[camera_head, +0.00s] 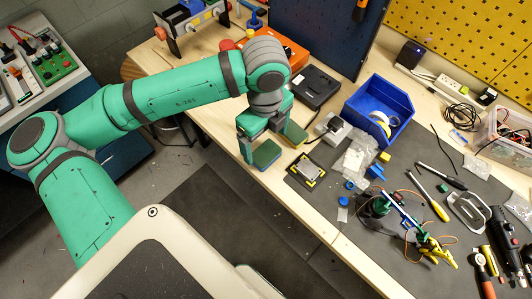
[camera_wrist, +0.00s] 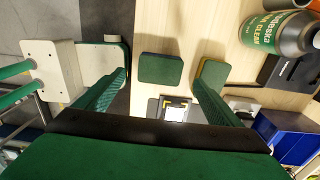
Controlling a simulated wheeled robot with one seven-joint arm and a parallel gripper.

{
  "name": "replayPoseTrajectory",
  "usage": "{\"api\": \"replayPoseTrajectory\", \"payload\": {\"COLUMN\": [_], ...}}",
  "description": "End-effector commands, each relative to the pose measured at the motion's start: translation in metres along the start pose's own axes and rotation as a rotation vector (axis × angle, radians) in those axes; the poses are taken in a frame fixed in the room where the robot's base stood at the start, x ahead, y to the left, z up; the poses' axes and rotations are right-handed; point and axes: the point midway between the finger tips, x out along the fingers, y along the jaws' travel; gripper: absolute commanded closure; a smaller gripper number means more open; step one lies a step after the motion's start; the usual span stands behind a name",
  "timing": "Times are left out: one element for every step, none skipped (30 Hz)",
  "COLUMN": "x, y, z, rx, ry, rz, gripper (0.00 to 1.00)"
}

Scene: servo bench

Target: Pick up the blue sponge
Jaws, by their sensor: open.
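In the wrist view the sponge (camera_wrist: 160,68) looks dark teal and lies between my two fingers. A green sponge (camera_head: 296,133) with a yellowish side lies to its upper right; in the wrist view it (camera_wrist: 214,73) is partly hidden by the right finger. My gripper (camera_head: 263,138) points down close over the blue sponge. In the wrist view my gripper (camera_wrist: 161,82) is open and empty; I cannot tell its exact height.
A small device (camera_head: 310,171) lies on the dark mat right of the sponge. A blue bin (camera_head: 358,107) stands behind. A bottle (camera_wrist: 277,32) stands at the wrist view's upper right. Tools and wires crowd the right side. The bench edge runs close by on the left.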

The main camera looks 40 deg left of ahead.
Motion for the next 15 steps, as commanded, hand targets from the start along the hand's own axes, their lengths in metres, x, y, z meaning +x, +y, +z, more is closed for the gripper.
{"api": "replayPoseTrajectory", "payload": {"x": [0.003,0.006,0.010,0.014,0.019,0.025,0.029,0.034,0.038,0.042,0.045,0.048,0.049,0.050,0.051], "y": [0.000,0.000,0.001,0.000,0.000,0.000,0.000,0.000,0.000,0.000,0.000,0.000,0.000,-0.001,-0.001], "z": [0.000,0.000,0.000,-0.001,-0.001,-0.001,-0.001,-0.001,-0.001,-0.001,-0.001,-0.001,-0.001,-0.001,-0.001], "rx": [0.000,0.000,0.000,0.000,0.000,0.000,0.000,-0.001,-0.001,-0.001,-0.001,-0.001,-0.001,-0.001,-0.001], "ry": [0.000,0.001,0.001,0.001,0.001,0.001,0.001,0.001,0.001,0.001,0.001,0.000,0.000,0.001,0.001], "rz": [0.001,0.001,0.003,0.002,0.001,0.003,0.002,0.001,0.002,0.002,0.002,0.001,0.000,0.000,0.000], "gripper": [0.12,0.12,0.12,0.12,0.12,0.12,0.12,0.12,0.12,0.12,0.12,0.12,0.12,0.12,0.12]}}
